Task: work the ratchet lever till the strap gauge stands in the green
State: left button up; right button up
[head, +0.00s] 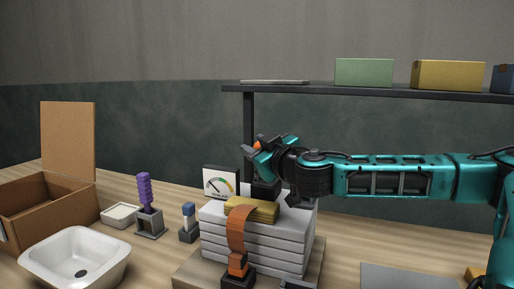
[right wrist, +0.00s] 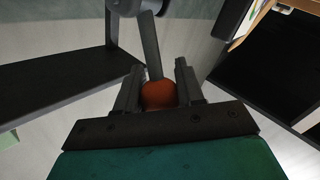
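The strap gauge (head: 221,184) is a white dial with a coloured arc, standing behind the left of the strapped stack of grey slabs (head: 252,242). Its needle is small and seems to lean left, outside the green. An orange strap (head: 241,226) runs over a yellow pad (head: 252,209) on the stack. The ratchet lever's orange knob (right wrist: 158,95) sits between the fingers of my right gripper (right wrist: 159,88), which appear closed against both its sides. In the head view my right gripper (head: 262,148) is above the stack, hiding most of the lever. My left gripper is out of view.
A dark shelf (head: 380,91) with boxes runs behind my right arm. On the table's left are an open cardboard box (head: 45,215), a white basin (head: 75,258), a small white dish (head: 119,215) and a purple-handled tool (head: 145,190) in a stand.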

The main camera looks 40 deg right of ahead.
grip_shut()
dwell(0.3)
